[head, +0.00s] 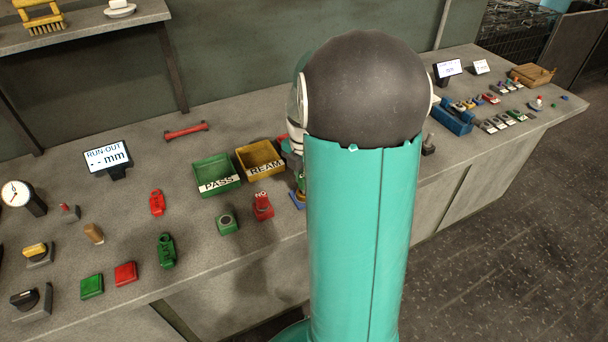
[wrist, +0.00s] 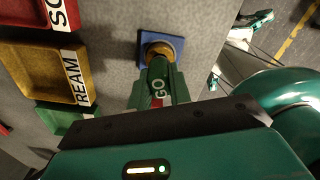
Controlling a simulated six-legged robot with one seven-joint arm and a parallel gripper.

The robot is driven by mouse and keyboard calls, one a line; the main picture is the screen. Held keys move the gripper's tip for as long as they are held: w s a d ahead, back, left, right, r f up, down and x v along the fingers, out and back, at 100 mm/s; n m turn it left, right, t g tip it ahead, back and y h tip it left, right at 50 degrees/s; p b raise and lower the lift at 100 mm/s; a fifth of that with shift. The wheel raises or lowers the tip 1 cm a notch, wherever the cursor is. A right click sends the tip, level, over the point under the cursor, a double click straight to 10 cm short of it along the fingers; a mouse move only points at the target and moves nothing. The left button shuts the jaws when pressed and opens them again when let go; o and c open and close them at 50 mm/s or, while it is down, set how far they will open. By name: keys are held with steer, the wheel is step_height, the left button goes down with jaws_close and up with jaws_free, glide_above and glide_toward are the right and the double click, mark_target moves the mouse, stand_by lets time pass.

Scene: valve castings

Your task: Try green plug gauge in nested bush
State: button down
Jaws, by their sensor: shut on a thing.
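The green plug gauge (wrist: 158,88), marked GO, is in my gripper (wrist: 160,104) in the wrist view. My gripper is shut on its handle. The gauge's far end points at a brass-coloured bush (wrist: 158,47) sitting in a blue nest (wrist: 178,43). The gauge covers part of the bush, and I cannot tell whether its tip is inside the bore or just above it. In the head view my arm hides most of this, with only an edge of the blue nest (head: 297,199) showing beside it.
A green PASS tray (head: 214,168) and a yellow REAM tray (head: 262,150) stand left of my arm. A red NO gauge (head: 262,206) and a green block (head: 228,223) are nearer the front. A red tray (wrist: 24,12) shows in the wrist view.

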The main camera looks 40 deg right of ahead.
mark_target(303, 174)
steer(key=shift+f, duration=0.7)
stand_by(1.1)
steer(key=shift+r, duration=0.1)
steer(key=shift+r, duration=3)
steer(key=shift+a, duration=0.1)
